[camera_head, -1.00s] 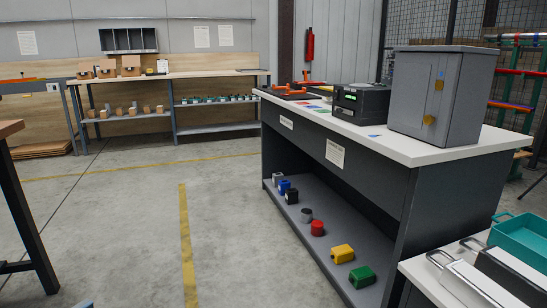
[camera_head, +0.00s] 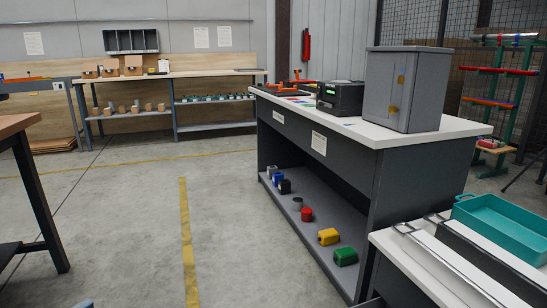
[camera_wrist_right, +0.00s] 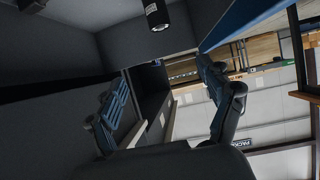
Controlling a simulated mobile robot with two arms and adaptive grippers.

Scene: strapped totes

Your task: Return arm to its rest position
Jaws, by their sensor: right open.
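My right gripper (camera_wrist_right: 168,112) shows only in the right wrist view. Its two dark fingers with bluish pads stand wide apart, and nothing is between them. Dark grey panels fill the left and top of that view close by, and I cannot tell whether the gripper touches them. In the head view neither gripper shows. A small bluish piece at the bottom edge is too cut off to identify.
A grey workbench (camera_head: 368,135) carries a grey cabinet (camera_head: 380,90) and a black device (camera_head: 340,97). Coloured blocks lie on its lower shelf (camera_head: 320,218). A teal tray (camera_head: 505,228) sits at right on a nearer table. A table leg (camera_head: 40,200) stands at left. The floor between is clear.

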